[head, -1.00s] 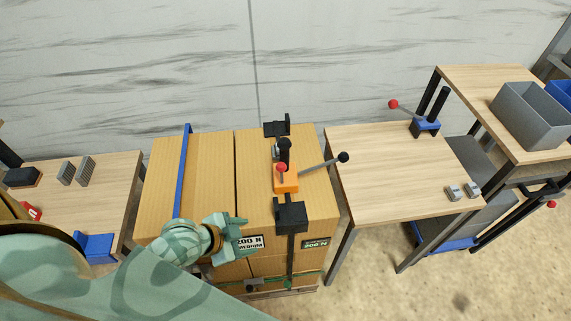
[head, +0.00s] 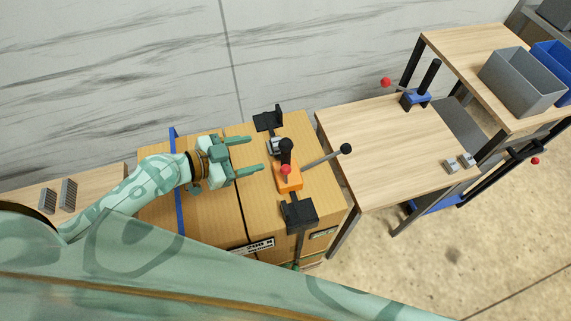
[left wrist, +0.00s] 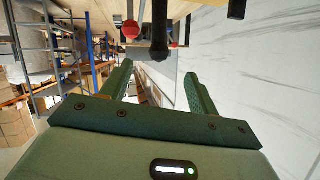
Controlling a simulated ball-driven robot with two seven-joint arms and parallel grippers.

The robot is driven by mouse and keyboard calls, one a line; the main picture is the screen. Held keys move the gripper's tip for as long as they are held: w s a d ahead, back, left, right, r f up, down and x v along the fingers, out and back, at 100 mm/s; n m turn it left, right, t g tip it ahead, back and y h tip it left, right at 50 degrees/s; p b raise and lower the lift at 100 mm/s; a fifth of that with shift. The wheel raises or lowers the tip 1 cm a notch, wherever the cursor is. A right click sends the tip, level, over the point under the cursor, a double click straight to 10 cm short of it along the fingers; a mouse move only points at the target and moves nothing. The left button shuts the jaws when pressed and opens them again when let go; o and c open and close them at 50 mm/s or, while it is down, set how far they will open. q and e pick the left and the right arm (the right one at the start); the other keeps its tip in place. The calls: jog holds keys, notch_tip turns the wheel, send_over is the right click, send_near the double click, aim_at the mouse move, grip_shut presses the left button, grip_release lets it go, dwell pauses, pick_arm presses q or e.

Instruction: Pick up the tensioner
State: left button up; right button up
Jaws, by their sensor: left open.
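The tensioner, which I take to be the orange tool (head: 288,180) with black upright handle, red knob and long black-knobbed lever, sits on top of the cardboard boxes (head: 215,215). It lies between two black blocks. My left gripper (head: 255,155) is open and empty, to the left of the tool, its fingers pointing right toward it without touching. In the left wrist view the open fingers (left wrist: 157,75) show, with a red knob (left wrist: 130,28) and a black knob (left wrist: 159,48) beyond them. The tool's orange body is not clear there. My right gripper is not in view.
A blue strap (head: 178,205) crosses the left box. A wooden table (head: 375,150) on the right holds a blue tool (head: 416,97) with black post and red knob, and small metal clips (head: 458,163). Grey bin (head: 520,80) stands farther right. A wall is behind.

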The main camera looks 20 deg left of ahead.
aim_at(279, 146)
pick_arm(q)
jog(key=x, duration=0.3)
jog(key=p+x, duration=0.1)
jog(key=x, duration=0.2)
jog(key=p+x, duration=0.1)
jog(key=x, duration=0.3)
jog(key=shift+d+r, duration=0.2)
jog(key=shift+r, duration=0.05)
jog(key=shift+w+d+f, duration=0.2)
jog(key=shift+w+d, duration=0.05)
jog(key=shift+w, duration=0.05)
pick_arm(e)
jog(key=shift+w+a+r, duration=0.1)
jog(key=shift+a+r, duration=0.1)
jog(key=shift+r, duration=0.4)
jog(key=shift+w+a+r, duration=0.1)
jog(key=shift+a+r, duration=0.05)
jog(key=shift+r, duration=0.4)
pick_arm(q)
jog(key=shift+c, duration=1.2)
grip_shut()
jog(key=shift+r, duration=0.1)
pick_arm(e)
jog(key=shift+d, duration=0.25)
